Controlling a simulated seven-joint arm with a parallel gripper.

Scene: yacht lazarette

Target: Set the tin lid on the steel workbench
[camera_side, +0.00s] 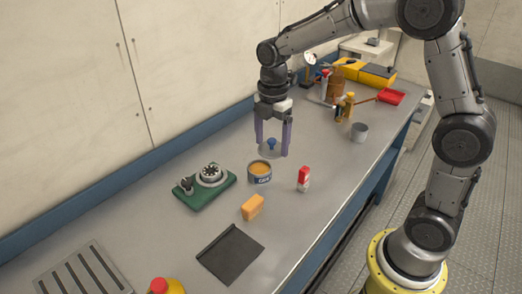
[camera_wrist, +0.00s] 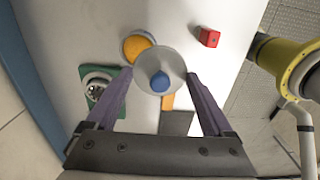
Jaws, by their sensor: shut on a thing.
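The tin lid (camera_side: 271,146), a pale grey disc with a blue knob on top, is between the fingertips of my gripper (camera_side: 273,150). In the wrist view the lid (camera_wrist: 174,61) spans the gap between the two purple fingers of my gripper (camera_wrist: 160,77), which meet its rim on both sides. It looks held above the steel workbench (camera_side: 335,165); the exact height is hard to tell. An open tin (camera_side: 260,174) with orange contents stands just in front of the lid. In the wrist view the lid partly covers this tin (camera_wrist: 135,46).
A red-and-white carton (camera_side: 303,179), an orange block (camera_side: 252,207), a green-based device (camera_side: 206,184) and a dark flat sheet (camera_side: 230,254) lie around the tin. A grey cup (camera_side: 359,132) and several tools stand farther back. Bare bench lies between the carton and cup.

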